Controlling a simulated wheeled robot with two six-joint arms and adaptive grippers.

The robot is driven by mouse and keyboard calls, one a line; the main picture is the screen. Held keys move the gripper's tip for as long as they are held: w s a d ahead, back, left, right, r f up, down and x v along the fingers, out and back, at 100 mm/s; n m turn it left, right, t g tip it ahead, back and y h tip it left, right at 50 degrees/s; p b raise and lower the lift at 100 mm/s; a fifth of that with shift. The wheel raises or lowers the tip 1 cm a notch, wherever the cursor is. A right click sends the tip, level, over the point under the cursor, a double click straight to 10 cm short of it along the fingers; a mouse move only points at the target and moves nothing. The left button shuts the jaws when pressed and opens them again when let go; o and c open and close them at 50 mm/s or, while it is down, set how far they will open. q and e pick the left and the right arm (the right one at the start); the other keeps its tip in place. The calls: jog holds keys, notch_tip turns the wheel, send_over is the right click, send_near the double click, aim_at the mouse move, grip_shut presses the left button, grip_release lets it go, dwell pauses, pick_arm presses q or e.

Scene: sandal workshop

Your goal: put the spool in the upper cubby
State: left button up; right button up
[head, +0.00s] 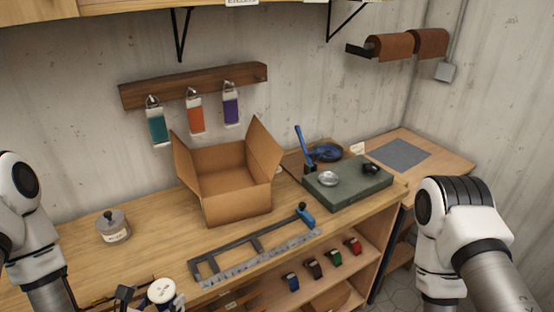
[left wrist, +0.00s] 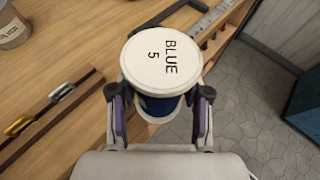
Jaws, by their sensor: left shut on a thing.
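The spool (head: 161,291) has a white round top and sits at the lower edge of the head view. In the left wrist view the spool (left wrist: 162,62) shows "BLUE 5" on its top and a dark blue side below. My left gripper (left wrist: 158,100) is shut on it, one finger on each side, with the top facing the camera. The spool appears above or at the bench's front edge; its exact height is unclear. An open shelf (head: 318,262) under the bench top at right has a lower level beneath it. I cannot tell which cubby is the upper one. My right gripper is outside the views.
A green slab (head: 347,188) with tools lies at right. Several small coloured items line the shelf front. Grey floor shows beyond the bench edge.

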pick_arm(q)
jog(key=w+d+f+m+g+h+b, duration=0.1)
jog(key=d+f+m+h+b, duration=0.1)
jog(key=d+f+b, duration=0.2)
jog(key=shift+w+d+b, duration=0.2)
jog(key=shift+d+b, duration=0.15)
jog(key=shift+b, duration=0.1)
